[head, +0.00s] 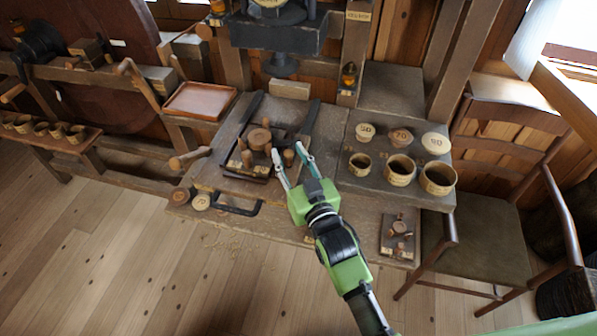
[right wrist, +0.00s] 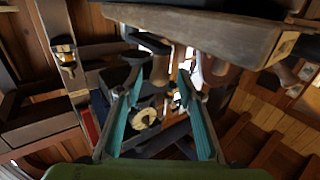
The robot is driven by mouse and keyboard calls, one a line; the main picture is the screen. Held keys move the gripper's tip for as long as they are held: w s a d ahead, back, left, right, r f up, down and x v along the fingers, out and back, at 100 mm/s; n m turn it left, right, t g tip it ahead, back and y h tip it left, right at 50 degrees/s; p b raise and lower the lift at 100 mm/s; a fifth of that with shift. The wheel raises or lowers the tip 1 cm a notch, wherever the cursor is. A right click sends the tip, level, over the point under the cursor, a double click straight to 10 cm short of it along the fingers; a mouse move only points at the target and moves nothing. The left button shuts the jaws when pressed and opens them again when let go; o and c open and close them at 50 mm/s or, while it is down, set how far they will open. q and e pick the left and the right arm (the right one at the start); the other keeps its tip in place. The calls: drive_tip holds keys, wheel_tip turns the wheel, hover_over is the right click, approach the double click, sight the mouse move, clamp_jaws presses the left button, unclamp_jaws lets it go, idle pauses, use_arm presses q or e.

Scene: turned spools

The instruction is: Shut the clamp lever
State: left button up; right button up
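My right gripper (head: 288,147) reaches in from the bottom over the front of the wooden bench (head: 222,187). Its two fingers are spread apart; in the right wrist view (right wrist: 160,85) they are also apart with nothing pinched between them. A short upright wooden peg (head: 289,158) shows between the fingertips in the head view; I cannot tell whether it touches them. Just left is a dark fixture with a round wooden piece (head: 259,138) and several pegs. A wooden handle (head: 189,158) sticks out at the bench's left edge. I cannot tell which part is the clamp lever. My left gripper is not in view.
Three wooden cups, one of them the large cup (head: 437,179), stand right of the gripper, with round labelled discs behind. A reddish tray (head: 199,101) lies at the back left. A dark press (head: 280,35) hangs behind the fixture. A chair (head: 485,235) stands at the right.

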drive_tip(key=v, duration=1)
drive_tip(key=shift+s, duration=0.15)
